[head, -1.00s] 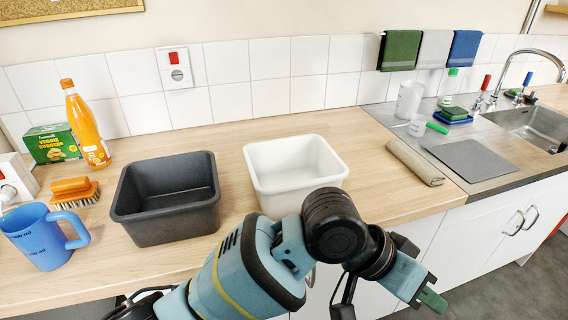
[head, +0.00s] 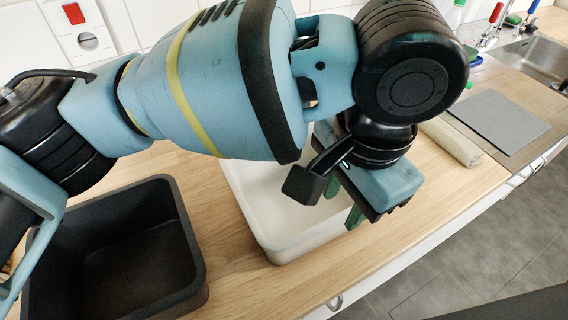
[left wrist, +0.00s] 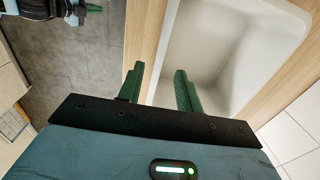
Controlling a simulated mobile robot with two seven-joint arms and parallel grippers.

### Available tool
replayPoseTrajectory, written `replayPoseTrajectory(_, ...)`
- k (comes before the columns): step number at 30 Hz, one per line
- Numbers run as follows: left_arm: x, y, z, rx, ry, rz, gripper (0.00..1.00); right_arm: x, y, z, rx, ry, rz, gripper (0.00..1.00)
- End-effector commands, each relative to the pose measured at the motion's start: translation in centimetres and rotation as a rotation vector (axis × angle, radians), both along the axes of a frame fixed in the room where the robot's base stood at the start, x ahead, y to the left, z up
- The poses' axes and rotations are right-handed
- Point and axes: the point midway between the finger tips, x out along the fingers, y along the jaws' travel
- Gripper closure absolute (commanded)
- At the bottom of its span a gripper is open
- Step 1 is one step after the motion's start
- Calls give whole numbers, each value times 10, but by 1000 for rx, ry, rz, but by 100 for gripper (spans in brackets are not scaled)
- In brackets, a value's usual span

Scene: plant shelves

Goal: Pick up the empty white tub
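The empty white tub (head: 285,238) stands on the wooden counter, partly hidden behind my left arm in the head view. In the left wrist view its bare inside (left wrist: 215,45) shows at the upper right. My left gripper (head: 344,202) is at the tub's right side, pointing down. Its green fingers are apart with nothing gripped. In the left wrist view the fingers (left wrist: 159,70) lie either side of the tub's near wall, one over the inside and one outside. I cannot tell how far below the rim they reach.
A dark grey tub (head: 190,240) stands to the left of the white one. A rolled beige cloth (head: 452,141) and a grey mat (head: 500,118) lie to the right, near the sink (head: 545,62). The counter's front edge is close to the white tub.

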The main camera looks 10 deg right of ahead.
Motion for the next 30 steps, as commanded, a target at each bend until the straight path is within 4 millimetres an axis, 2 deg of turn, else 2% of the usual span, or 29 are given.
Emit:
replayPoseTrajectory(8,0,1,-2,6,-3,0,65,-2,0,-1,-1,4,0,100)
replayPoseTrajectory(15,1,2,-24,6,-2,0,65,-7,0,-5,-1,15,1,100)
replayPoseTrajectory(21,1,2,-29,4,-3,0,65,-7,0,-6,-1,15,1,100)
replayPoseTrajectory(30,2,5,-68,6,-1,1,65,-7,0,-10,-1,19,2,100)
